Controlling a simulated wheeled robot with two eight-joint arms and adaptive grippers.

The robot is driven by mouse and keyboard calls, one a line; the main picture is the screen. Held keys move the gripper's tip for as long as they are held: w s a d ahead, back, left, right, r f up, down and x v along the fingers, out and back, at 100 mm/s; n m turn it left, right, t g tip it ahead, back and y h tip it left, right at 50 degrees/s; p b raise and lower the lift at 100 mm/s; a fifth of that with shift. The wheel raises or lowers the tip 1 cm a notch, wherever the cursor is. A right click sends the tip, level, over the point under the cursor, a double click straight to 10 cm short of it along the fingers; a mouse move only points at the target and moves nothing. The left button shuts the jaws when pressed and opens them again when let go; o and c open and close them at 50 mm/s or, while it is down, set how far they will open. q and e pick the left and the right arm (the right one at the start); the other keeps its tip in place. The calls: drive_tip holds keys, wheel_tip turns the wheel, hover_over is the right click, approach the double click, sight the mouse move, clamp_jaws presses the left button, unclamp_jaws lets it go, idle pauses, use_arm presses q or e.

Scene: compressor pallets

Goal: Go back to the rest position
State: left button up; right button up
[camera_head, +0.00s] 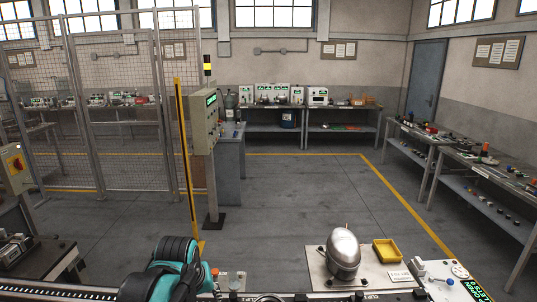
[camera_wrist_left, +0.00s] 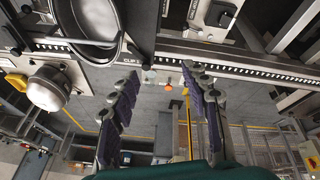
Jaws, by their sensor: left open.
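My left gripper (camera_wrist_left: 160,78) is open in the left wrist view, its two dark ridged fingers spread wide with nothing held between them. A bench edge and grey floor show beyond the fingers. In the head view, my teal and black left arm is at the bottom, left of centre; the fingers cannot be made out there. My right gripper is in neither view. A silver domed compressor (camera_head: 343,252) stands on a light plate at the bottom, right of my left arm. It also shows at the left of the left wrist view (camera_wrist_left: 48,88), apart from the fingers.
A yellow tray (camera_head: 388,252) sits beside the compressor. A control post (camera_head: 205,125) and mesh fence (camera_head: 120,120) stand ahead and left. Benches line the back (camera_head: 310,107) and right (camera_head: 465,160). The middle floor is clear.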

use_arm(q)
drive_tip(key=s+f+m+t, duration=0.1)
drive_tip(key=s+f+m, duration=0.1)
drive_tip(key=s+f, duration=0.2)
drive_tip(key=s+a+f+m+t+b, duration=0.1)
drive_tip(key=s+f, duration=0.3)
drive_tip(key=s, duration=0.7)
drive_tip(key=shift+a+m+t+b, duration=0.2)
drive_tip(key=shift+m+t+b, duration=0.1)
drive_tip(key=shift+m+t, duration=0.2)
drive_tip(key=shift+s, duration=0.1)
